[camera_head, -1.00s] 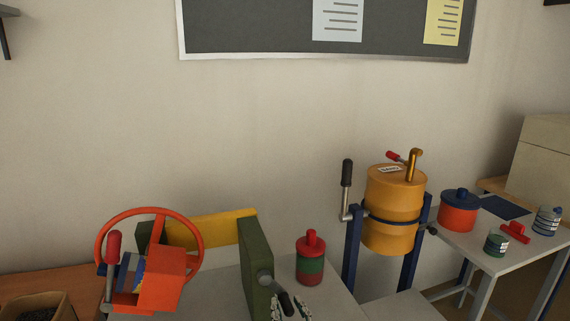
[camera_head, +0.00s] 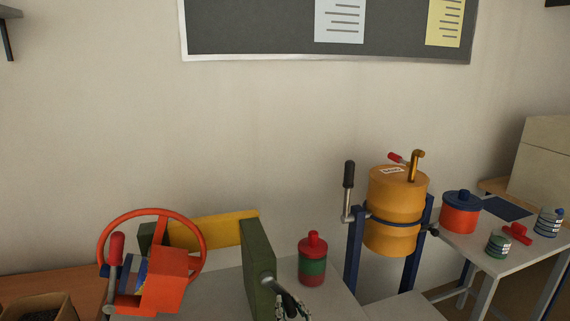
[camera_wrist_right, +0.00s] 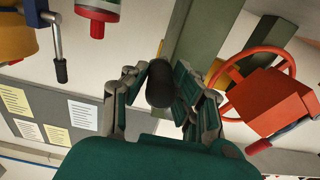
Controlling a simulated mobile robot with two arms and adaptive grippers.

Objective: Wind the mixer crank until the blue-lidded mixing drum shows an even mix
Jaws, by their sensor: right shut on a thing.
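My right gripper (camera_wrist_right: 162,92) is shut on a black crank handle (camera_wrist_right: 159,82), with fingers on both sides of it. In the head view this crank (camera_head: 287,297) sticks out from a green upright (camera_head: 257,262), and only the tips of my right gripper (camera_head: 294,308) show at the bottom edge. An orange-red drum with a dark blue lid (camera_head: 461,213) stands on the right table. A yellow drum (camera_head: 396,208) with a white label hangs between blue posts, with its own black-handled crank (camera_head: 348,190). No mix is visible inside any drum. My left gripper is out of view.
A red wheel (camera_head: 203,245) and orange box (camera_head: 166,283) stand left of the green upright. A red-and-green jar (camera_head: 312,262) stands to its right. Small tins (camera_head: 498,243) and a red object (camera_head: 517,234) lie on the right table (camera_head: 468,242).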

